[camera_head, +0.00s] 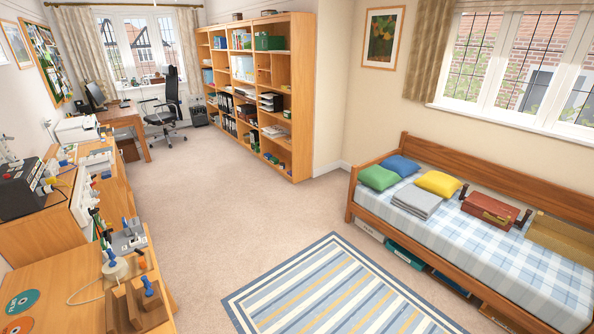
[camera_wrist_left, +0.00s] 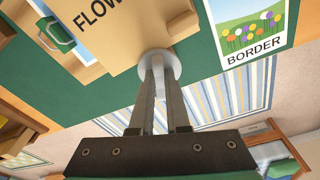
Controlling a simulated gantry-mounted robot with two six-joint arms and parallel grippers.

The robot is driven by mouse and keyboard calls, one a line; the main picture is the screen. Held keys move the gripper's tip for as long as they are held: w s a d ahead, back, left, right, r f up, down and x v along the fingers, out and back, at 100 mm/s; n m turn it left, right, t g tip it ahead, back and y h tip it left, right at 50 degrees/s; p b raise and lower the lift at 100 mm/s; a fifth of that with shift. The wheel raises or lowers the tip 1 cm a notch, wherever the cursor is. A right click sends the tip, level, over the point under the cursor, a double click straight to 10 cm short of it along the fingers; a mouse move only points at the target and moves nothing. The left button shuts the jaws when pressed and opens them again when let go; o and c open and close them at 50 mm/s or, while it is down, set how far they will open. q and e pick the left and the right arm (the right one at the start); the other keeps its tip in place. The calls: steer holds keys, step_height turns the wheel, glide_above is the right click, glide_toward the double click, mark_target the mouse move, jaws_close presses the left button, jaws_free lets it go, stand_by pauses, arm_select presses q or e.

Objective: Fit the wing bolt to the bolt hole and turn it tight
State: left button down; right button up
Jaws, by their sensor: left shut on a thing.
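In the left wrist view my left gripper (camera_wrist_left: 158,78) has its two fingers around a pale, round-ended thing (camera_wrist_left: 172,66). The fingers hide most of it, and I cannot tell whether it is the wing bolt. It lies in front of a wooden board with black lettering beginning "FLOW" (camera_wrist_left: 98,20); I cannot tell whether it touches the board. I cannot make out the bolt hole in either view. My right gripper is not in view.
A flower picture marked "BORDER" (camera_wrist_left: 248,25) is beside the board. In the head view, wooden blocks (camera_head: 122,308) and a grey socket unit (camera_head: 128,241) crowd the left desk. A bed (camera_head: 437,230) stands right.

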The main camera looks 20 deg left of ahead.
arm_select(q)
steer(key=shift+s+f, duration=0.2)
steer(key=shift+f, duration=0.3)
steer(key=shift+s+f, duration=0.15)
steer(key=shift+f, duration=0.35)
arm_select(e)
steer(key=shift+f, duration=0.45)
arm_select(q)
steer(key=shift+m, duration=0.5)
steer(key=c, duration=0.9)
jaws_free()
steer(key=shift+o, duration=0.4)
steer(key=shift+r, duration=0.15)
step_height(320, 180, up, 10)
steer(key=p, duration=0.9)
steer(key=shift+w, duration=0.1)
steer(key=shift+f, duration=0.2)
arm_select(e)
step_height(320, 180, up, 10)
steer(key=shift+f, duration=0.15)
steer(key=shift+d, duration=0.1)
